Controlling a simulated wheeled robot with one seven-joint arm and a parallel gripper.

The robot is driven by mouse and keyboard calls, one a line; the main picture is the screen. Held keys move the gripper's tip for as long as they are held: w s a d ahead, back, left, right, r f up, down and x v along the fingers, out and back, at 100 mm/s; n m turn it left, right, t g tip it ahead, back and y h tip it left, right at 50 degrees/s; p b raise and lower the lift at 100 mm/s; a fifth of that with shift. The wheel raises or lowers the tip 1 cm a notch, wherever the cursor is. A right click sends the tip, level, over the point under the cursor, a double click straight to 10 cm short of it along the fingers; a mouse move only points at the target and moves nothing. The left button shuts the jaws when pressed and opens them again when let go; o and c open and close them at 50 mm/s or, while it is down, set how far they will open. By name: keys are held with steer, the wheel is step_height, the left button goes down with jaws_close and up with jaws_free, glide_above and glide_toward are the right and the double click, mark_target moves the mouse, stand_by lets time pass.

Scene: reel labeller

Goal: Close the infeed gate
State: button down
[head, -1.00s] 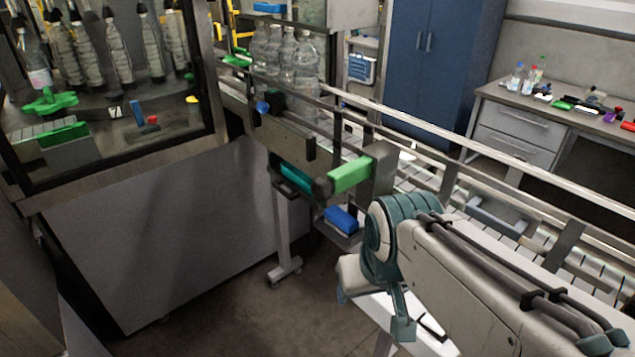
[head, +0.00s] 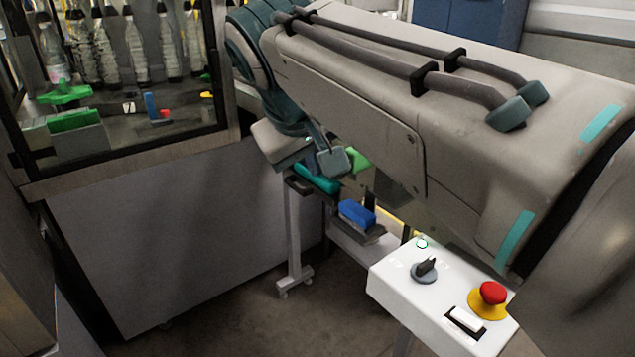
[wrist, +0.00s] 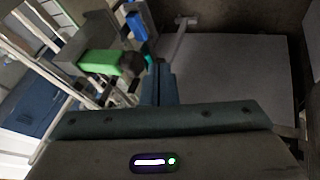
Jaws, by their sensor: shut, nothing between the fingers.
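The infeed conveyor (wrist: 85,30) shows at the upper left of the wrist view. A green handle-like bar (wrist: 98,61) with a dark round knob sticks out from its grey end bracket. I cannot tell surely whether this bar is the infeed gate. In the head view only a small part of the green bar (head: 357,158) shows below my arm. My gripper (wrist: 160,66) is shut and empty. Its fingers are just right of the dark knob in the wrist view; contact cannot be told. My arm hides the fingers and most of the conveyor in the head view.
A glazed machine cabinet (head: 190,200) with bottles inside stands at left. A white control box (head: 440,310) with a red stop button (head: 492,293) stands below my arm. A blue block (head: 356,213) and a teal cylinder (head: 316,178) sit near the conveyor stand. Floor between is clear.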

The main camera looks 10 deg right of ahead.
steer(key=w+d+f+b, duration=0.1)
steer(key=w+d+f, duration=0.2)
steer(key=w+f, duration=0.2)
steer(key=w, duration=0.3)
steer(key=shift+w+d+f+t, duration=0.2)
steer(key=shift+f+t, duration=0.1)
stand_by(0.5)
